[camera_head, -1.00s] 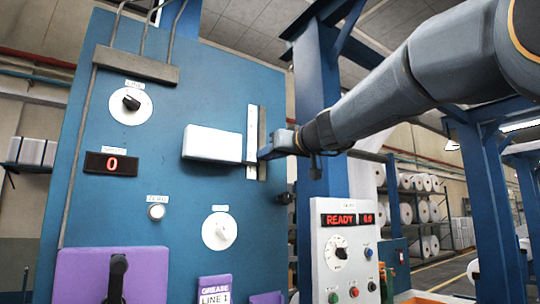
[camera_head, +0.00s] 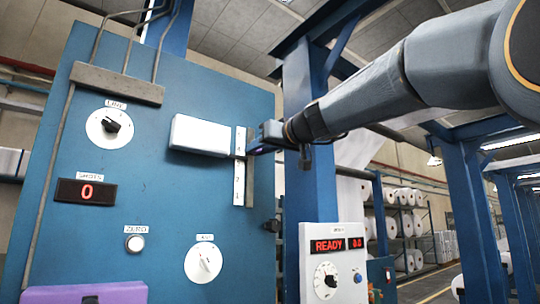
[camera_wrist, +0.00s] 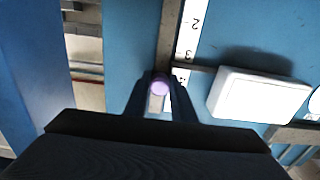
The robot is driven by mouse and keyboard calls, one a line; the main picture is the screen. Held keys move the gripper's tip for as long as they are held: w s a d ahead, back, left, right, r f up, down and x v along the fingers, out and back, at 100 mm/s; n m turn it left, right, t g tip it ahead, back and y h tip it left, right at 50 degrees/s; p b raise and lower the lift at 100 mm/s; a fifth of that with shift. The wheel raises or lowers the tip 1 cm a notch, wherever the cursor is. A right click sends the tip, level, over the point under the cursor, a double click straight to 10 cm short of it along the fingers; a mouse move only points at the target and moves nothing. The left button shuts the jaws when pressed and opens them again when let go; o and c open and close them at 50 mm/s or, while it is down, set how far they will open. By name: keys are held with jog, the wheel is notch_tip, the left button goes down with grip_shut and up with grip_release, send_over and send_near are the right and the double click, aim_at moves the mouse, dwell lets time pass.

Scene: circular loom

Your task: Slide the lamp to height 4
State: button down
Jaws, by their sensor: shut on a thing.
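The lamp (camera_head: 200,135) is a white box on a thin arm, in front of the blue panel at the upper centre of the head view. It also shows at the right of the wrist view (camera_wrist: 258,97). Its arm crosses a white vertical scale (camera_head: 239,190) with black numerals. In the wrist view the scale (camera_wrist: 193,30) appears upside down; the arm lies just past the 3, and the numeral beyond it is partly hidden. My gripper (camera_head: 262,143) is shut on the lamp's handle, whose round purple end (camera_wrist: 159,86) shows between the fingers in the wrist view (camera_wrist: 158,98).
The panel also carries a LINE dial (camera_head: 110,127), a red 0 display (camera_head: 86,191), a ZERO button (camera_head: 135,243) and another dial (camera_head: 203,262). A READY console (camera_head: 335,270) stands below my arm. A blue post (camera_head: 308,200) stands right of the panel.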

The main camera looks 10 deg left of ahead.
jog(key=shift+r, duration=0.1)
jog(key=c, duration=1.5)
grip_release()
jog(key=shift+s+d, duration=0.1)
jog(key=shift+d, duration=0.05)
jog(key=shift+b+v, duration=2.15)
jog(key=shift+v, duration=1.6)
